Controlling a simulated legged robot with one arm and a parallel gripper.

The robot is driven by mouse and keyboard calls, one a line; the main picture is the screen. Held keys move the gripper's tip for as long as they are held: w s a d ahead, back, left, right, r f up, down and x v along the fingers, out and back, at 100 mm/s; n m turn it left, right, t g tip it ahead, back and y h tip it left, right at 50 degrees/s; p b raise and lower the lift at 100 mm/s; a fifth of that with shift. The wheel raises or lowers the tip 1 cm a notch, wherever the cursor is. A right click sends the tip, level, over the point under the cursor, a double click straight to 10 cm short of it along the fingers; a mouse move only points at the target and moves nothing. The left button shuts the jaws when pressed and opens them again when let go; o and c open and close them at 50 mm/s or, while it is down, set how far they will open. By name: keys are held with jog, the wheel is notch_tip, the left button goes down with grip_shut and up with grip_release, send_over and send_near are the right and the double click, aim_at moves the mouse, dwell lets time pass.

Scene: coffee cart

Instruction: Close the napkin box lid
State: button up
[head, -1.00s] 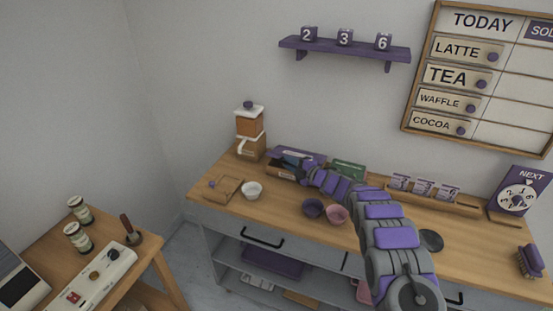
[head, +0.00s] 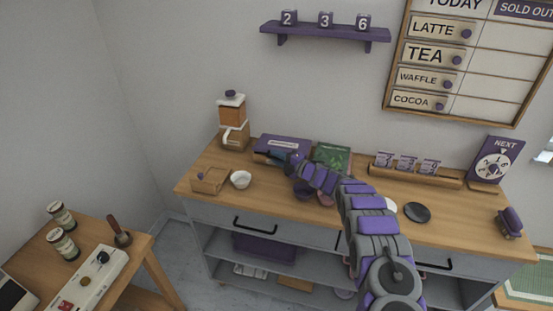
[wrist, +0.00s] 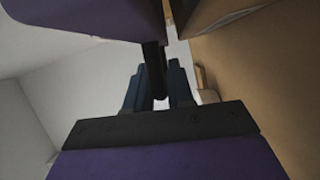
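The napkin box's purple lid (head: 283,145), with a pale label, stands raised at the back of the counter, left of the middle. My gripper (head: 276,156) is at the front of the box, just below the lid, and hides much of the box body. In the wrist view, the purple panel (wrist: 85,18) fills the top left, above my gripper (wrist: 160,88). The two dark blue fingers stand a little apart, with a dark bar (wrist: 154,68) at the gap between them. I cannot tell whether they grip it.
A green box (head: 332,155) stands right of the napkin box. A grinder-like machine (head: 233,122) is at left, with a wooden box (head: 209,180) and a white bowl (head: 240,180) in front.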

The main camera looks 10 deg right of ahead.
jog(key=shift+o, duration=1.2)
jog(key=p+v, duration=0.3)
jog(key=v, duration=1.4)
jog(key=shift+s+d+f, duration=0.15)
